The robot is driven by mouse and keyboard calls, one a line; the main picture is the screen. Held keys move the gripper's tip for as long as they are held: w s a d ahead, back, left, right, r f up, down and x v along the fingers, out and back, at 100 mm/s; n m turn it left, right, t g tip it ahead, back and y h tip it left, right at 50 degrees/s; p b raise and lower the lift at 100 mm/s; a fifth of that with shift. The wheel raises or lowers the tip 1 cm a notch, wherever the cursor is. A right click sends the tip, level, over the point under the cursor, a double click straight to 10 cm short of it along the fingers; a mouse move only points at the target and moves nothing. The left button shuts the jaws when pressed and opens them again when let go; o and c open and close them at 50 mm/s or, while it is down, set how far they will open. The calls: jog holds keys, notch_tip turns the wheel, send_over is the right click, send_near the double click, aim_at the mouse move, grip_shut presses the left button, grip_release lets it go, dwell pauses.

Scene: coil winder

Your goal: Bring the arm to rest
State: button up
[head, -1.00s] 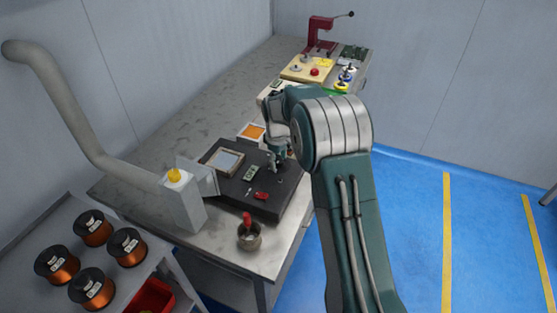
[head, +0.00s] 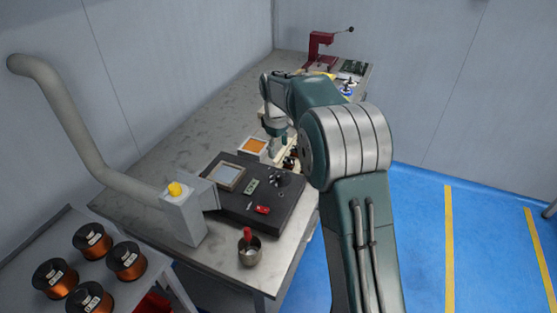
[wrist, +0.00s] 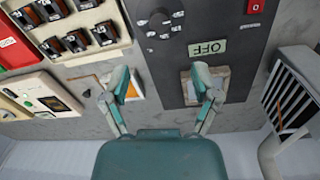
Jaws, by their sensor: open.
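My gripper (head: 279,147) hangs at the end of my bent arm above the bench, past the far edge of the black machine (head: 236,204) in the head view. In the wrist view, its two fingers (wrist: 163,84) stand wide apart with nothing between them. The fingers partly cover a framed window (wrist: 187,84) and an orange pad (wrist: 135,89).
A grey fume duct (head: 70,110) and a box with a yellow button (head: 183,215) stand at left. Copper spools (head: 92,241) are on a side shelf. A red press (head: 318,50) stands at the back.

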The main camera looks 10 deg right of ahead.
jog(key=shift+r, duration=0.5)
jog(key=shift+s+r, duration=0.1)
jog(key=s+r+m+t, duration=0.1)
jog(key=s+r+m, duration=0.1)
jog(key=s+r, duration=0.5)
jog(key=s+r+m+t, duration=0.1)
jog(key=s+r+m, duration=0.1)
jog(key=s+r, duration=0.5)
jog(key=s+f+m+t, duration=0.1)
jog(key=s+f+m, duration=0.1)
jog(key=s, duration=0.9)
jog(key=s+f+m+t, duration=0.2)
jog(key=s+f, duration=0.1)
jog(key=s, duration=0.8)
jog(key=shift+s+d+m, duration=0.15)
jog(key=shift+d+m, duration=0.15)
jog(key=shift+m, duration=0.1)
jog(key=shift+c, duration=0.2)
